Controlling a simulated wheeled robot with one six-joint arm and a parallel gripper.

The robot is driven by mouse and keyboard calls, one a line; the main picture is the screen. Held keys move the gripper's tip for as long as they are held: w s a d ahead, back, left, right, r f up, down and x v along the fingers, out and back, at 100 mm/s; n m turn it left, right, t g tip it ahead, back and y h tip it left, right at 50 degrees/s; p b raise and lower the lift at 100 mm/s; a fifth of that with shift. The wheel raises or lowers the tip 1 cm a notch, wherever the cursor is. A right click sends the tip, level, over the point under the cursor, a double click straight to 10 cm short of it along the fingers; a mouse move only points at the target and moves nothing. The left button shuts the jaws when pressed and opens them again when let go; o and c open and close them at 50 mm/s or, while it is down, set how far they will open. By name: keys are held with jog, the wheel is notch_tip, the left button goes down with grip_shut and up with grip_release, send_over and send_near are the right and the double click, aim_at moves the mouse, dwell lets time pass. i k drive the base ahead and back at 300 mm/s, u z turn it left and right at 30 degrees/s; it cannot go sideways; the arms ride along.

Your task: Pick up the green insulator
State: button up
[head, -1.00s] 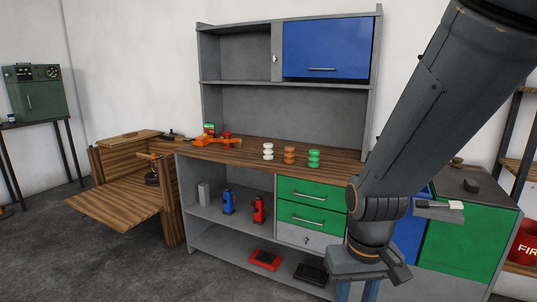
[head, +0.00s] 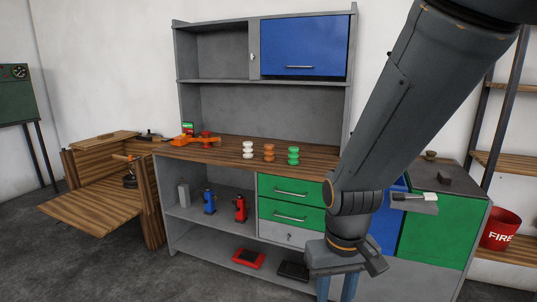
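The green insulator (head: 293,156) stands upright on the wooden worktop (head: 225,154) of the grey workbench. It is the rightmost of three ribbed insulators in a row; an orange one (head: 269,152) and a white one (head: 248,149) stand to its left. My gripper (head: 337,288) hangs low at the right, in front of the bench and below the worktop, well apart from the green insulator. Its fingers point down and are cut off by the bottom edge, so their opening is hard to judge.
An orange tool (head: 190,141) lies on the worktop's left part. Green drawers (head: 290,190) sit under the insulators. Blue (head: 209,201) and red (head: 240,208) bottle-like items stand on the shelf below. An upper blue cabinet (head: 303,47) overhangs the back. A red bucket (head: 500,230) stands at right.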

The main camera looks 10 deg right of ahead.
aim_at(293, 156)
jog(key=u, duration=0.6)
jog(key=i, duration=0.85)
jog(key=u, duration=0.4)
jog(key=i, duration=0.75)
jog(key=z, duration=0.7)
jog(key=i, duration=0.65)
jog(key=z, duration=0.7)
